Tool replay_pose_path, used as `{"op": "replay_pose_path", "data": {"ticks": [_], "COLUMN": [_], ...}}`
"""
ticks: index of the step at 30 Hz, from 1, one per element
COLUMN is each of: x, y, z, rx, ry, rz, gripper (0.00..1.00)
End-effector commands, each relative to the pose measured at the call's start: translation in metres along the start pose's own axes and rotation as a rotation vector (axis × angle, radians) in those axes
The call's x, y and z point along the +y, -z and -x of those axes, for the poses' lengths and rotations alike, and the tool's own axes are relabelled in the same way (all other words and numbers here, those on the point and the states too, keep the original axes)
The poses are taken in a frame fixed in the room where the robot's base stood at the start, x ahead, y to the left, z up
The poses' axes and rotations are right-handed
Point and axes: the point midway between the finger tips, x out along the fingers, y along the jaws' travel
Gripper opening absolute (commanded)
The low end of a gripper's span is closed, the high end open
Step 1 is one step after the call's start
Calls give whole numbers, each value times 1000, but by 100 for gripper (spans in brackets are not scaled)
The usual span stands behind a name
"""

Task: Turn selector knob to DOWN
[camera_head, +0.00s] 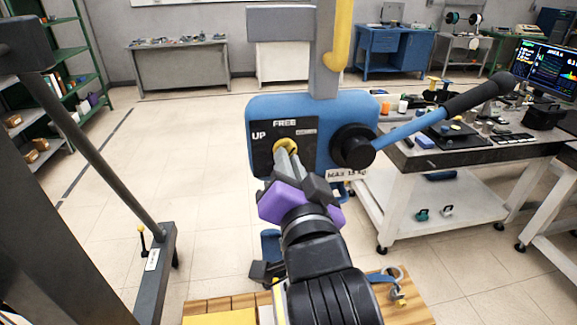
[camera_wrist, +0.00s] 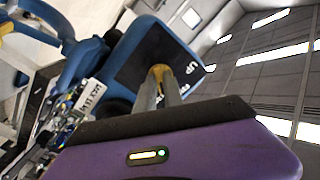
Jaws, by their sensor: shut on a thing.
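The selector knob (camera_head: 287,144) is yellow and sits on a black plate (camera_head: 262,161) on the front of a blue hoist body (camera_head: 255,108). White labels "UP" at the left and "FREE" at the top show on the plate; its lower right is hidden by my gripper. My gripper (camera_head: 285,155), with a purple body and long grey fingers, reaches up to the plate with its fingertips shut on the knob. In the wrist view the knob (camera_wrist: 158,72) shows between the fingertips. I cannot tell which label the knob points at.
A lever with a blue shaft (camera_head: 400,134) and black grip sticks out to the right from a black hub (camera_head: 353,147). A yellow hook (camera_head: 341,40) hangs above. A cluttered workbench (camera_head: 405,165) stands at the right.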

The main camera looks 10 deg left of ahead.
Motion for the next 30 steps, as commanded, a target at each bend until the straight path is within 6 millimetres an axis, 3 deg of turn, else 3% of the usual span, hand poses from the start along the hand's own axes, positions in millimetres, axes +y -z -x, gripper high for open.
{"op": "replay_pose_path", "data": {"ticks": [22, 23, 25, 30], "x": [0, 0, 0, 0], "y": [0, 0, 0, 0], "z": [0, 0, 0, 0], "rx": [-1, -1, -1, 0], "ry": [-1, -1, -1, -1], "rz": [-85, -85, -85, -84], "gripper": [0, 18, 32, 34]}}
